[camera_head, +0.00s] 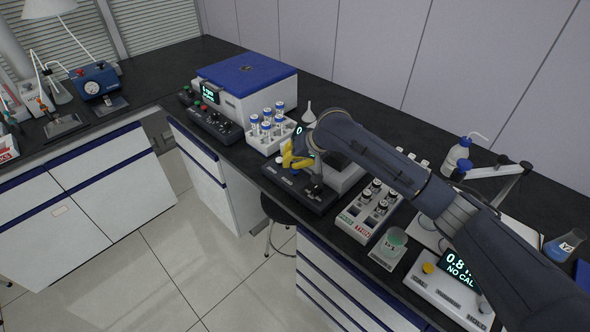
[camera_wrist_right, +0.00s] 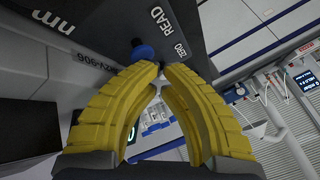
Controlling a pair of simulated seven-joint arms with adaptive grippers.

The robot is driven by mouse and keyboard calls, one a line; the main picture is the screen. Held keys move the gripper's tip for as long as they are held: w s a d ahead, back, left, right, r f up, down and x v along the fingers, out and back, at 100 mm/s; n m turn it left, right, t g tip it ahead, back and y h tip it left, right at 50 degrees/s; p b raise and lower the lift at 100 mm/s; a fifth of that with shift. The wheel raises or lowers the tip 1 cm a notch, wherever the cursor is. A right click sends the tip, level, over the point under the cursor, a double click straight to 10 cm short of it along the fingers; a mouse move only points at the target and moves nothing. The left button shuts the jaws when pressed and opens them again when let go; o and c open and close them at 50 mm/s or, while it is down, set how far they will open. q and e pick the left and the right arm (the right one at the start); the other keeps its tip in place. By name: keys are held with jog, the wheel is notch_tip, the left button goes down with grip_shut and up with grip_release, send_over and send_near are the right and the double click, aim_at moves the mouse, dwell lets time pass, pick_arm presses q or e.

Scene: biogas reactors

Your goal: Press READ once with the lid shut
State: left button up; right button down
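The photometer's dark control panel (camera_head: 310,193) lies under my right gripper (camera_head: 290,159) on the black bench. In the right wrist view the panel carries the labels READ (camera_wrist_right: 157,20), ZERO (camera_wrist_right: 181,48) and nm. A round blue button (camera_wrist_right: 143,52) sits just below READ, at the tip of one finger. My right gripper (camera_wrist_right: 161,70) has its yellow fingertips brought together with nothing between them. I cannot tell whether the fingertip touches the button. The instrument's pale body (camera_head: 345,177) is partly hidden by my right arm, and its lid cannot be made out. My left gripper is not in view.
A blue-lidded white machine (camera_head: 245,80) and a white rack of blue-capped vials (camera_head: 270,132) stand left of the photometer. A vial block (camera_head: 370,210) and a meter reading NO CAL (camera_head: 450,285) stand right. A funnel (camera_head: 309,113) is behind.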

jog(key=shift+f, duration=0.7)
dwell(0.6)
jog(key=shift+r, duration=1.4)
jog(key=shift+r, duration=2.5)
